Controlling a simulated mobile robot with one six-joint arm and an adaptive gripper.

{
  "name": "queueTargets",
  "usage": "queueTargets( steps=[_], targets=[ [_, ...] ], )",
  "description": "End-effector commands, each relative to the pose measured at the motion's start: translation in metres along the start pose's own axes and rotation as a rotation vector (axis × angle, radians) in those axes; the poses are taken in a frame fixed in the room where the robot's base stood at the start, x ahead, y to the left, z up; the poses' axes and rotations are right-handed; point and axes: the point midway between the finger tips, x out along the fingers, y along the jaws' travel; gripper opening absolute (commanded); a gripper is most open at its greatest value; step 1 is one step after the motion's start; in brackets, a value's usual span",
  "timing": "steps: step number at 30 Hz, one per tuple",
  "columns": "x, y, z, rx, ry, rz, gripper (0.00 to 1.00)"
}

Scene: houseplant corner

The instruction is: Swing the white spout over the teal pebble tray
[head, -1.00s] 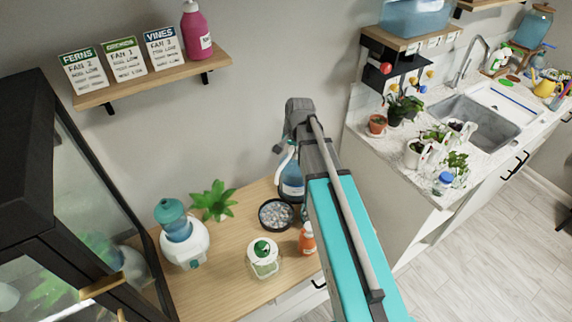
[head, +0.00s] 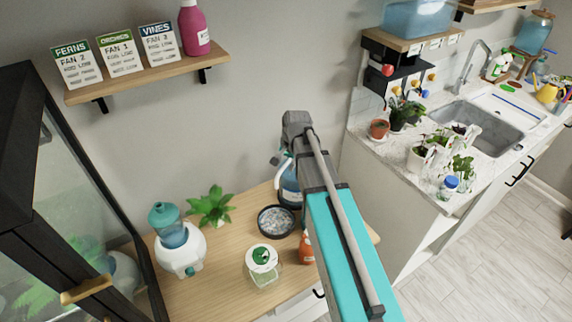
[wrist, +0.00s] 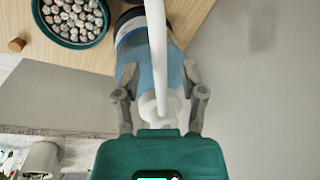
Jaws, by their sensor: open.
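The white spout (wrist: 157,45) runs up the middle of the wrist view as a long pale bar, above a blue bottle (wrist: 131,40). My gripper (wrist: 161,68) is open, with one finger on each side of the spout; I cannot tell whether either touches it. The teal pebble tray (wrist: 104,32), round and full of pale pebbles, lies to the left of the spout, which is not over it in this view. In the head view the tray (head: 262,229) looks dark-rimmed beside the blue bottle (head: 290,190).
On the wooden table stand a green plant (head: 211,206), a white device with a teal tank (head: 180,246), a green-lidded jar (head: 263,268) and an orange bottle (head: 306,249). A dark glass cabinet (head: 85,190) borders the left. A cork (wrist: 17,45) lies near the tray.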

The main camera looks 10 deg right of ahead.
Motion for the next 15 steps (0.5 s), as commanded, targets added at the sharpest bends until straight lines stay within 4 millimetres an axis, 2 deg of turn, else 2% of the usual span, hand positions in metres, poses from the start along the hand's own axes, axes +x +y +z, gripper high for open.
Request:
queueTargets(
  steps=[4, 12, 13, 15],
  targets=[
    [-0.0002, 0.0, -0.0001, 0.0, 0.0, 0.0, 0.53],
    [-0.0002, 0.0001, -0.0002, 0.0, 0.0, 0.0, 0.03],
    [-0.0002, 0.0001, -0.0002, 0.0, 0.0, 0.0, 0.0],
    [-0.0002, 0.0001, -0.0002, 0.0, 0.0, 0.0, 0.0]
  ],
)
